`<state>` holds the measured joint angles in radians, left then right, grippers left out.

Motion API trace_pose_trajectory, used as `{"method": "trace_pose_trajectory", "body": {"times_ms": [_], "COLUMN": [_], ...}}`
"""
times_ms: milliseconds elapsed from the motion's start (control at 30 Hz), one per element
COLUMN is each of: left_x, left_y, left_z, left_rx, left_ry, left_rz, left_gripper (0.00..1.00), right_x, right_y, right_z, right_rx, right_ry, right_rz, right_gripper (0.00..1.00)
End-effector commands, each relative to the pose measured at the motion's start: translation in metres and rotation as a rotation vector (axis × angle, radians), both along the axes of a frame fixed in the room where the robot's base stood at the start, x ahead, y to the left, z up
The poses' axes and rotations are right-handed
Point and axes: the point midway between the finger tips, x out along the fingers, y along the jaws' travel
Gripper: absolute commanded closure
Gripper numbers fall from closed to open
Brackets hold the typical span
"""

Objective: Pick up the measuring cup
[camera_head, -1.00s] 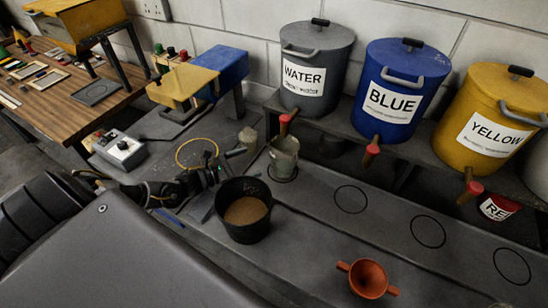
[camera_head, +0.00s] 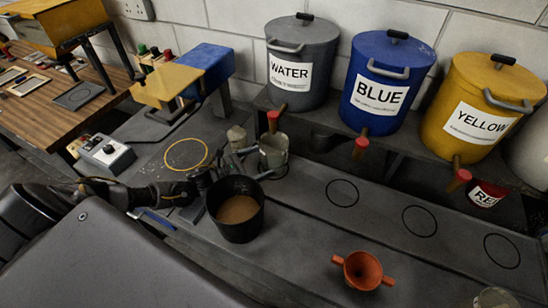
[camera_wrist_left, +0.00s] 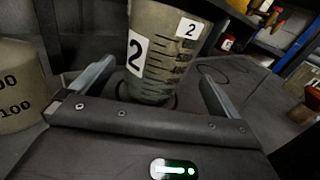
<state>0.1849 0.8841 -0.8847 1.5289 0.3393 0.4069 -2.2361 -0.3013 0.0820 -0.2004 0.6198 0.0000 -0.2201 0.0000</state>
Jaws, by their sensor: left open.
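The measuring cup (camera_head: 273,152), a cloudy translucent beaker, stands upright below the water container's tap. In the left wrist view the cup (camera_wrist_left: 160,50) shows dark graduation marks and white labels with a "2". My left gripper (camera_head: 255,163) is open, behind the black bucket, with its fingers reaching to the cup. In the left wrist view the fingers (camera_wrist_left: 155,80) lie on either side of the cup's lower part, with gaps visible. The cup's lower part is partly hidden by the gripper in the head view. My right gripper is not in view.
A black bucket (camera_head: 236,222) with brown contents stands close in front of the left gripper. A smaller beaker (camera_head: 236,138) stands left of the cup, also in the left wrist view (camera_wrist_left: 18,95).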

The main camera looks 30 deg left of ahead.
Motion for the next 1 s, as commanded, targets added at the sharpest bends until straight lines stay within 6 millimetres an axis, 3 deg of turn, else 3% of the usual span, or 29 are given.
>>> {"method": "trace_pose_trajectory", "body": {"times_ms": [300, 600, 967, 1000], "left_x": [0.037, 0.040, 0.040, 0.040], "left_y": [-0.023, -0.025, -0.025, -0.025], "left_z": [0.001, 0.002, 0.002, 0.002], "left_rx": [-0.001, -0.001, -0.001, -0.001], "left_ry": [-0.002, -0.001, -0.002, -0.002], "left_rz": [-0.001, 0.000, 0.000, 0.000], "left_gripper": [0.00, 0.00, 0.47, 0.47], "right_x": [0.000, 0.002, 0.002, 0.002], "right_y": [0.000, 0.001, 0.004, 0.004], "right_z": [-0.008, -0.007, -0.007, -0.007], "right_rx": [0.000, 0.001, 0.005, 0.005], "right_ry": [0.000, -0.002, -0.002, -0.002], "right_rz": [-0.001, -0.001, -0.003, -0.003], "right_gripper": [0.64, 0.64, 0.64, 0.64]}}
